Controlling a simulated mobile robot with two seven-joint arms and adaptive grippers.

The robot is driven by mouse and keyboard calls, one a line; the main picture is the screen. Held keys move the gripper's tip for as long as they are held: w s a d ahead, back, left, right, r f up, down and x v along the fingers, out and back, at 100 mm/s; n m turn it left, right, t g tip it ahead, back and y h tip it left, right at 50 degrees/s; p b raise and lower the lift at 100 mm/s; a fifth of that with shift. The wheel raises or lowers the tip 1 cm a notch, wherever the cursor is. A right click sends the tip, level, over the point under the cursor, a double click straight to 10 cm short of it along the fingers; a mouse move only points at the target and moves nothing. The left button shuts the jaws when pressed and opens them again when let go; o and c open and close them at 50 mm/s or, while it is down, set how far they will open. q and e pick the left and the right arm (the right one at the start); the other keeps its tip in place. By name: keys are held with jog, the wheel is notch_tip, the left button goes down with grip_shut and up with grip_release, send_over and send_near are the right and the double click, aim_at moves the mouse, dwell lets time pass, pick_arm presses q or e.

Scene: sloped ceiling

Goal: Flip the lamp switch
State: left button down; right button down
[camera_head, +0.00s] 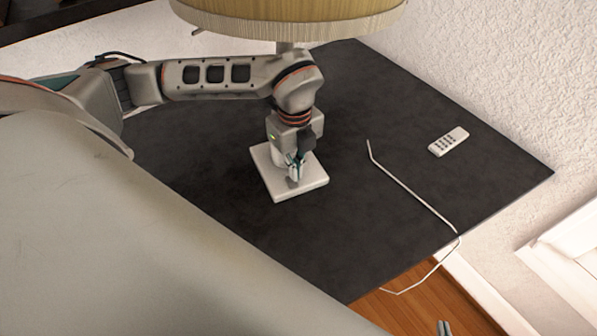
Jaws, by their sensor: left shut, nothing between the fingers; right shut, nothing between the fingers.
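The lamp stands on the dark table, with its pleated tan shade (290,24) cut off by the top edge of the head view. Its square white base (311,183) sits on the table, and most of the stem is hidden behind my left arm. My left gripper (294,168) is shut and empty, pointing down in front of the lamp, its fingertips over the base. I cannot tell whether they touch it. No lamp switch can be made out; the gripper covers part of the base. My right gripper (445,327) shows only its shut fingertips at the bottom edge.
The dark table top (240,215) is mostly clear around the lamp. A white cord (415,193) runs across it and over the right front edge. A white remote (449,141) lies at the right. A textured wall (480,60) stands behind, with wooden floor (425,300) below.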

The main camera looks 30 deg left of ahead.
pick_arm(q)
jog(key=shift+f, duration=0.15)
jog(key=shift+w+r+p, duration=0.15)
jog(key=shift+r+p, duration=0.3)
jog(key=shift+r, duration=0.2)
jog(key=shift+r+p, duration=1.05)
jog(key=shift+r, duration=0.55)
notch_tip(320, 180, up, 3)
jog(key=shift+f+p, duration=0.15)
jog(key=shift+p, duration=0.6)
